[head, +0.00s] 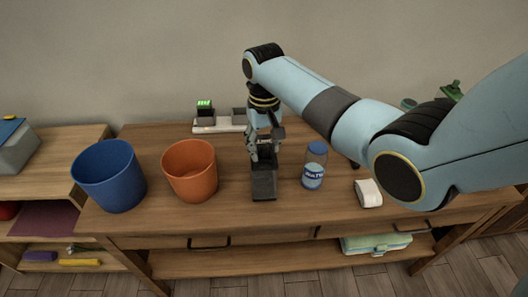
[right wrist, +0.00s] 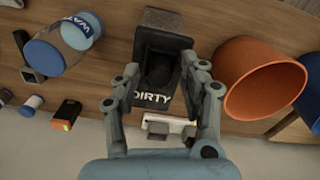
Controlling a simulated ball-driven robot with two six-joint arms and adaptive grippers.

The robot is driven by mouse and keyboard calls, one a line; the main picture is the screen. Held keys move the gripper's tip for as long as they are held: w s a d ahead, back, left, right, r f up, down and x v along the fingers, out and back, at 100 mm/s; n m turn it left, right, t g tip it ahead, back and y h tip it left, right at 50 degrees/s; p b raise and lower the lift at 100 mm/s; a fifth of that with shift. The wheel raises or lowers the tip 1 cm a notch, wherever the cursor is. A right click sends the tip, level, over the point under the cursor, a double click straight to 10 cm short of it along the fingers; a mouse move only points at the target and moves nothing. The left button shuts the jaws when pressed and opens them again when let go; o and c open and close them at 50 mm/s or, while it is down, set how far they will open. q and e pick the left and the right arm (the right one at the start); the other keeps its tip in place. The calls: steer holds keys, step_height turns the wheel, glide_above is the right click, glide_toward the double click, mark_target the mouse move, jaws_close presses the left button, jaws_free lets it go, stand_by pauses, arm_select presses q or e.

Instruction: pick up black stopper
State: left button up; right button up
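A dark tray (head: 263,187) stands on the wooden table (head: 230,207), in front of my right gripper. In the right wrist view the tray (right wrist: 160,18) carries the word "DIRTY". A dark rounded piece, apparently the black stopper (right wrist: 157,70), sits in or on the tray's near end; its edges blend into the black around it. My right gripper (head: 264,153) points down over the back of the tray. In the right wrist view its fingers stand apart on either side of the dark piece, with visible gaps. The left gripper is not in view.
An orange bin (head: 190,171) and a blue bin (head: 109,176) stand left of the tray. A water bottle (head: 314,166) and a white object (head: 368,193) stand right. A white base (head: 220,125) with a green-lit black block (head: 205,109) is behind, near the wall.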

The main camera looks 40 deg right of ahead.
steer(key=c, duration=0.7)
steer(key=shift+o, duration=0.2)
